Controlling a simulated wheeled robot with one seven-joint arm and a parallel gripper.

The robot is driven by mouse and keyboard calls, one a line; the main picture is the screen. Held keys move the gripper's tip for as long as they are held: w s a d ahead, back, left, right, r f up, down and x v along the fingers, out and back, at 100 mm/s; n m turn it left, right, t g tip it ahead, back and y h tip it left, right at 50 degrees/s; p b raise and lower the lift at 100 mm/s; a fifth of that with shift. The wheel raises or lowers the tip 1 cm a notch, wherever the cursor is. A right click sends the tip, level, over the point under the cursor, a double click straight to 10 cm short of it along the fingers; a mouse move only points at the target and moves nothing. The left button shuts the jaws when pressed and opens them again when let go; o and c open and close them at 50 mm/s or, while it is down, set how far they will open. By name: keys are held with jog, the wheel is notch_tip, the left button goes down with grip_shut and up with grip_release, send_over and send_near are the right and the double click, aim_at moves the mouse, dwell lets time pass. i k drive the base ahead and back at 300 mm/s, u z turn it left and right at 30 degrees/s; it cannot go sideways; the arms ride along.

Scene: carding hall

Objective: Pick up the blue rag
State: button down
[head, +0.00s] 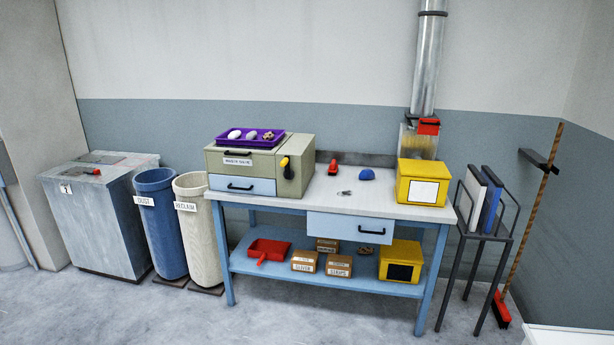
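A small rounded blue lump (367,174), which looks like the blue rag, lies on top of the workbench (318,200), near its back and left of a yellow box (423,182). My gripper is not in view.
A red item (333,167) and a small metal piece (345,193) lie near the blue lump. A beige machine (262,165) bears a purple tray (250,139) at the bench's left. Bins (160,225), a rack (483,225) and a broom (540,210) flank it. The front floor is clear.

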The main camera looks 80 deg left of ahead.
aim_at(366, 174)
jog(key=u, duration=2.35)
jog(key=i, duration=4.2)
jog(key=u, duration=0.15)
